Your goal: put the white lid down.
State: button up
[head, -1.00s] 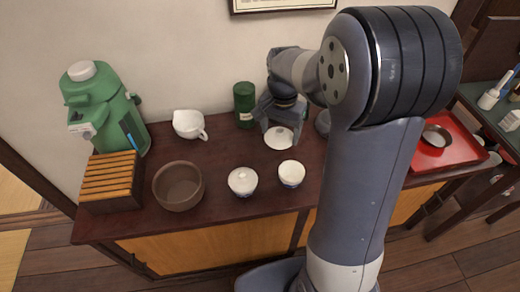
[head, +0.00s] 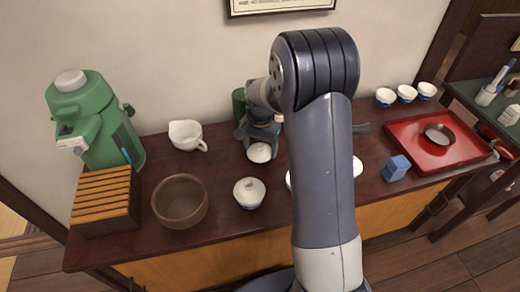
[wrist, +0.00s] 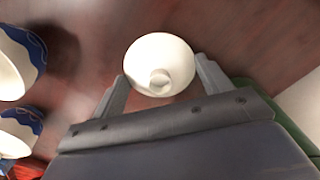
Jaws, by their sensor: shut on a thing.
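The white lid (head: 259,152), round with a small knob, is held between the fingers of my gripper (head: 258,143) above or at the dark table (head: 222,162). In the wrist view the lid (wrist: 160,58) sits between the two grey fingertips of my gripper (wrist: 163,85), its knob towards the palm. I cannot tell whether the lid touches the table. Another white cup is mostly hidden behind my arm. A white round thing (head: 357,167) shows right of my arm.
Left are a green pot (head: 95,125), a slatted wooden box (head: 106,200), a brown bowl (head: 180,202) and a white pitcher (head: 186,135). A green canister (head: 238,105) stands close behind my gripper. Right are a blue block (head: 396,168), a red tray (head: 430,155) and small cups (head: 406,94).

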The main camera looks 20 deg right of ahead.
aim_at(260, 146)
jog(key=shift+f, duration=0.65)
jog(key=shift+f, duration=0.15)
jog(key=o, duration=1)
jog(key=shift+c, duration=0.2)
notch_tip(260, 146, up, 12)
jog(key=p, duration=0.1)
jog(key=shift+r, duration=0.2)
